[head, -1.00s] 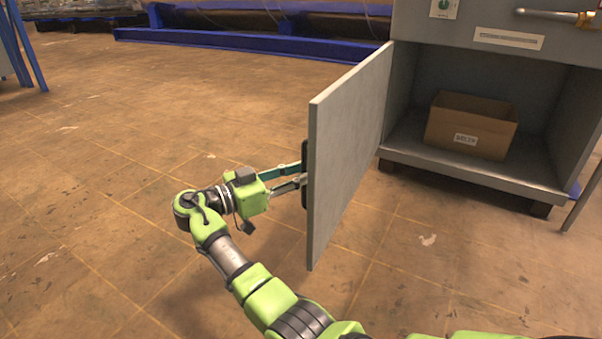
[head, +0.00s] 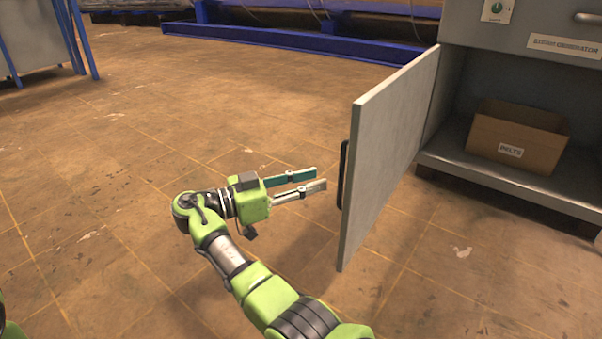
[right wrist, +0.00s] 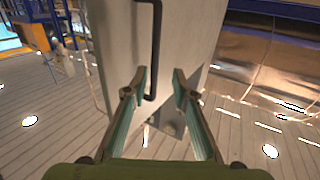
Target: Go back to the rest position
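My right gripper (head: 319,178) is beside the open cabinet door, with its fingertips pointing at the door's black handle (head: 344,174). A small gap of floor shows between the fingertips and the handle. In the right wrist view the two fingers (right wrist: 160,78) stand apart with nothing between them, and the handle (right wrist: 156,50) is ahead of them. The grey door (head: 390,150) stands swung wide out from the cabinet. My left gripper is not in view.
The grey cabinet (head: 480,185) is at the right, with a cardboard box (head: 515,140) labelled "BELTS" on its lower shelf. A blue beam (head: 290,45) runs across the back. Blue posts (head: 75,40) stand at the upper left. The floor left of my right arm is clear.

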